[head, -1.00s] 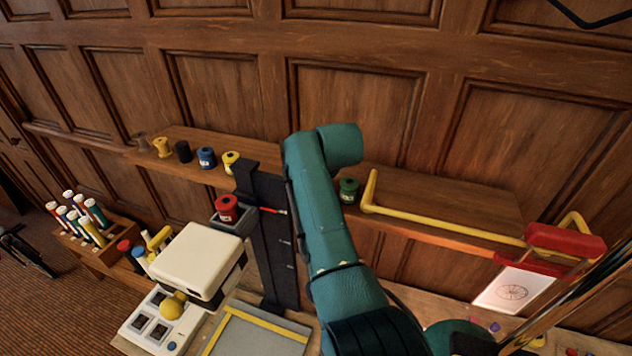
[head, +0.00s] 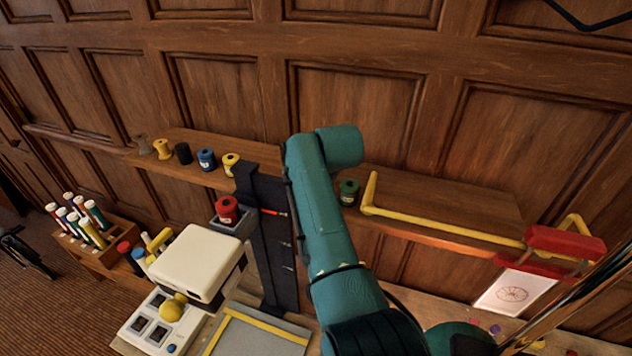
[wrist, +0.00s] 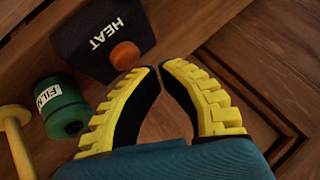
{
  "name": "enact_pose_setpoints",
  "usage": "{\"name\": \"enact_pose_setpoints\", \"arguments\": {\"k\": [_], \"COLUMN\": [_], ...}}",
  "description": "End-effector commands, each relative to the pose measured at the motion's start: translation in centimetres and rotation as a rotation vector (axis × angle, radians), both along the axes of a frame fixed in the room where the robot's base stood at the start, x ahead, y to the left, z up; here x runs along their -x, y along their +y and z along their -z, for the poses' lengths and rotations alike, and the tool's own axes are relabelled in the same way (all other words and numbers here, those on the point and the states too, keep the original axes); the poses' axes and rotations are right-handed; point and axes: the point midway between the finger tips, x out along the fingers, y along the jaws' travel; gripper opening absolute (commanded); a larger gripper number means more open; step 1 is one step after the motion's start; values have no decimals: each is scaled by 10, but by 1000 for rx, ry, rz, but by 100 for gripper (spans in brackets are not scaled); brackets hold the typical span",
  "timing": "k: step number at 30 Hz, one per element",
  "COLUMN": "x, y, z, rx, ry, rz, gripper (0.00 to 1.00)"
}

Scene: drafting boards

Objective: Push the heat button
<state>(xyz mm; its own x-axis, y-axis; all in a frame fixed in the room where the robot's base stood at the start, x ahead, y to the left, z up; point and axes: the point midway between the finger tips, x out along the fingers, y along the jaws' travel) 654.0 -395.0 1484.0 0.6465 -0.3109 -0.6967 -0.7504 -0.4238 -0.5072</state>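The heat button (wrist: 125,55) is a round orange knob on a dark box (wrist: 95,30) marked "HEAT" in white, at the top of the wrist view. The box is out of sight in the head view, where my teal arm covers part of the shelf. My gripper (wrist: 160,68) has yellow ribbed fingers with dark inner pads. Its tips nearly meet, with only a thin gap, and hold nothing. In the wrist picture the tips are just right of and slightly below the button. I cannot tell whether they touch it.
A green film spool (wrist: 62,105) stands beside the box; it also shows on the shelf in the head view (head: 349,192). A yellow rail (head: 440,226) runs along the shelf. A dark upright post (head: 272,240) and a cream machine (head: 196,262) stand left of my arm. Panelled wood wall is behind.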

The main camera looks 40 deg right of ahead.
Motion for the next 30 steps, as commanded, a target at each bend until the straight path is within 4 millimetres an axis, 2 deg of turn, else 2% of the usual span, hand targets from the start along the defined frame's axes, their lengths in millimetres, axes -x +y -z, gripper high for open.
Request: {"name": "enact_pose_setpoints", "arguments": {"k": [30], "x": [0], "y": [0], "z": [10], "rx": [0], "ry": [0], "rz": [0], "gripper": [0]}}
